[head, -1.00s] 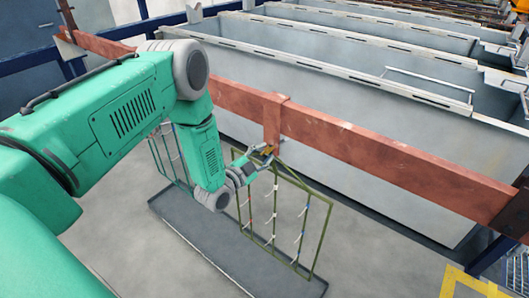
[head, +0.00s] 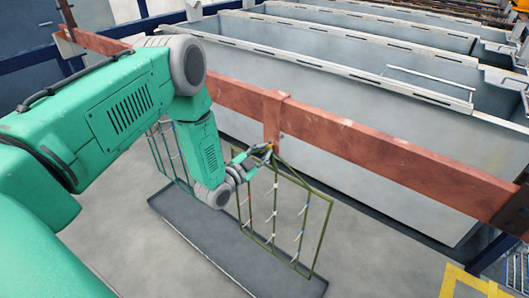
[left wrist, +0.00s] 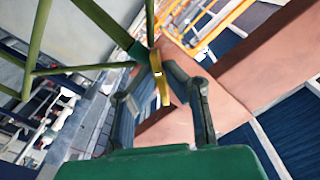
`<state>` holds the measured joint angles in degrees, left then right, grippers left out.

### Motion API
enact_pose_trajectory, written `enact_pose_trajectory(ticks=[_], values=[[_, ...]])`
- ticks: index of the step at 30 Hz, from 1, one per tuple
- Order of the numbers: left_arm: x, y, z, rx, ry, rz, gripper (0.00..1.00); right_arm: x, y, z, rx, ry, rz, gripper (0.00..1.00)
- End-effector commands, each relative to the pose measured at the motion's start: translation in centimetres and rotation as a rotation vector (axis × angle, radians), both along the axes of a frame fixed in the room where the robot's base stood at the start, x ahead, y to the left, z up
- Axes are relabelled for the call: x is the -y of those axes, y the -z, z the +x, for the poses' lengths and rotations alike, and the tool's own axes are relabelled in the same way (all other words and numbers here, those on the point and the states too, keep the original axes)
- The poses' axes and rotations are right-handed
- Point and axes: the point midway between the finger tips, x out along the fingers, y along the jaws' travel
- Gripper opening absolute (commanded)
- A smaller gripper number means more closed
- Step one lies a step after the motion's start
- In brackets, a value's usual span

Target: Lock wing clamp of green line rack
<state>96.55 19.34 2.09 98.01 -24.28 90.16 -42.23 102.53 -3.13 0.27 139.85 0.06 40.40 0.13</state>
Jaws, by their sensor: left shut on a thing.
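The green line rack (head: 322,232) is a thin green frame with small parts on its wires. It hangs by the copper-coloured bar (head: 365,145), below the bar's hanger strap (head: 272,118). Its green bars (left wrist: 95,70) cross the left of the left wrist view. The wing clamp (left wrist: 158,72) is a small yellow piece at the rack's top, beside the copper bar. My left gripper (head: 262,156) is at the top of the rack, with its fingers (left wrist: 157,90) shut on the wing clamp. The fingers partly hide the clamp. My right gripper is not in view.
A second rack (head: 165,160) hangs behind my left forearm. A long grey tray (head: 215,250) lies on the floor below the racks. Large grey tanks (head: 365,175) stand behind the bar. A yellow frame (head: 465,285) is at lower right. Open floor (head: 375,270) lies right of the tray.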

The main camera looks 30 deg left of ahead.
Motion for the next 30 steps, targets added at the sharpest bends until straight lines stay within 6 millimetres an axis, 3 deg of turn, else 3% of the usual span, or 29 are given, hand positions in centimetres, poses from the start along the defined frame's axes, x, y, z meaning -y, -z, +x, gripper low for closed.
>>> enact_pose_trajectory(ticks=[18, 30], values=[[0.0, 0.4, -0.2, -0.051, -0.001, -0.492, 0.0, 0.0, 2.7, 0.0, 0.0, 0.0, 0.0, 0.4], [0.1, 0.3, -0.1, -0.065, -0.001, -0.652, 0.0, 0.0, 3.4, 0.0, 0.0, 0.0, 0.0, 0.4]])
